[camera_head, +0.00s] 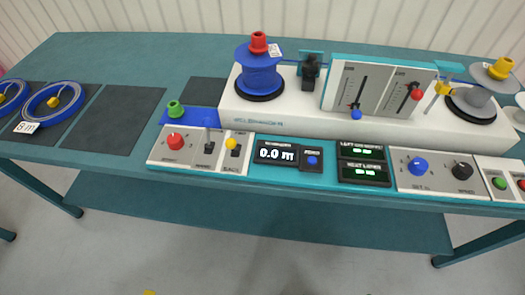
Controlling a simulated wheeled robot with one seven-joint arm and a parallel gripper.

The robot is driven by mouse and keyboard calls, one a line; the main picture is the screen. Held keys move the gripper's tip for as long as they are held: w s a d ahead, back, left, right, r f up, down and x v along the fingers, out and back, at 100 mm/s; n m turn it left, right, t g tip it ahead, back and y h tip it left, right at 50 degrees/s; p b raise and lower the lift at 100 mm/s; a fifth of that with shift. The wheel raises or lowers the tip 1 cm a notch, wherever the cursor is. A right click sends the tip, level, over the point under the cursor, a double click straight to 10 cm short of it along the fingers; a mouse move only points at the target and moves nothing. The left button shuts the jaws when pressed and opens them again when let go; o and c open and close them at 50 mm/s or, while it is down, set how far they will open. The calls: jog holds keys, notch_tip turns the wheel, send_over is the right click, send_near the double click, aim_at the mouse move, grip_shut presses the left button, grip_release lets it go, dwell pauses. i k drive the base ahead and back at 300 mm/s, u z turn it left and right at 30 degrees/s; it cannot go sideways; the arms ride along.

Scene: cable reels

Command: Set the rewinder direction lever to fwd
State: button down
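The low control panel (156,160) at the front left of the bench carries a red knob (175,140), a black lever (209,143) and a yellow-tipped lever (232,144). Both levers appear to stand up from their plates. The labels there are too small to read, so I cannot tell which one is the direction lever or which way it is set. The rewinder's white housing (235,108) stands behind this panel, with a blue reel (260,78) at its left. My gripper is not clearly in view.
A display (275,153) reads 0.0 m. An upright panel (343,88) has blue-tipped and red-tipped slide levers. Blue (417,166) and black (462,170) knobs are at the right. Blue cable coils (53,103) lie left.

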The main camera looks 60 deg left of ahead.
aim_at(231, 143)
jog(key=u, duration=1.85)
